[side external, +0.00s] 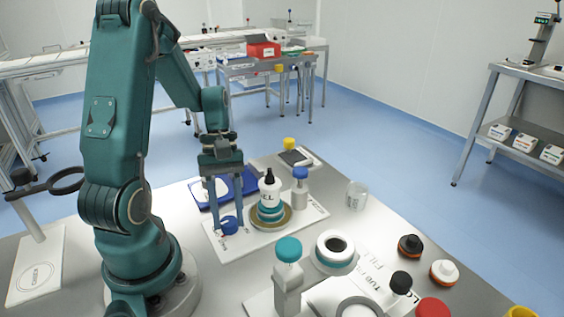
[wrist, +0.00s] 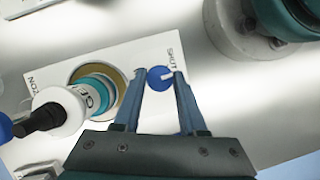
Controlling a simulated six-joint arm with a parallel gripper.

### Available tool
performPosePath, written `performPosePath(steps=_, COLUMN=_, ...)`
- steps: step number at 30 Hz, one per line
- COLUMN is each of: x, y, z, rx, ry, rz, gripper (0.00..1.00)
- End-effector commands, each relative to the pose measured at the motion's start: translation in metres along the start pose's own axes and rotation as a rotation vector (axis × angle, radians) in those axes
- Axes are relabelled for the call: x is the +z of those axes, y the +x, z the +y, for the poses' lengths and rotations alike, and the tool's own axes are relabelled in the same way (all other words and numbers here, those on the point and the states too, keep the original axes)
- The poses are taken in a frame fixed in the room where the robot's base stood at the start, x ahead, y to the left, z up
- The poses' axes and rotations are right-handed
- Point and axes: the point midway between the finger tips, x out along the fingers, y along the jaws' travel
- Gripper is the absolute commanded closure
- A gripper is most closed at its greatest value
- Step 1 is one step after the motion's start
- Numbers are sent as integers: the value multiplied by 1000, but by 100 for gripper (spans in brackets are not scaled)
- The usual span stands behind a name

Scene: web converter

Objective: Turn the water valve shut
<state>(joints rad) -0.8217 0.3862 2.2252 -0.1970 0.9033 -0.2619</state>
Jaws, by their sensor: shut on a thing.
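The water valve is a small round blue knob (side external: 229,225) on a white plate (side external: 262,238). My gripper also shows in the wrist view (wrist: 158,74). The fingers hide part of the knob's sides.
A white bottle with a black nozzle (side external: 269,190) stands in a brass-coloured ring on the same plate, close to my fingers. A blue-capped bottle (side external: 300,188) and a blue tray (side external: 245,181) are behind. A teal-capped bottle (side external: 288,275) stands in front.

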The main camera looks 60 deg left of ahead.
Motion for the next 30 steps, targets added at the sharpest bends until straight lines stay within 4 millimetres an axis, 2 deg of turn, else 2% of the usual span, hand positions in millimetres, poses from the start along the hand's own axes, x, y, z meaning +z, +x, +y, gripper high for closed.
performPosePath(steps=15, x=0, y=-1, z=-3, rx=171, ry=-407, rz=4, gripper=100)
performPosePath(steps=30, x=0, y=0, z=-3, rx=236, ry=-563, rz=5, gripper=100)
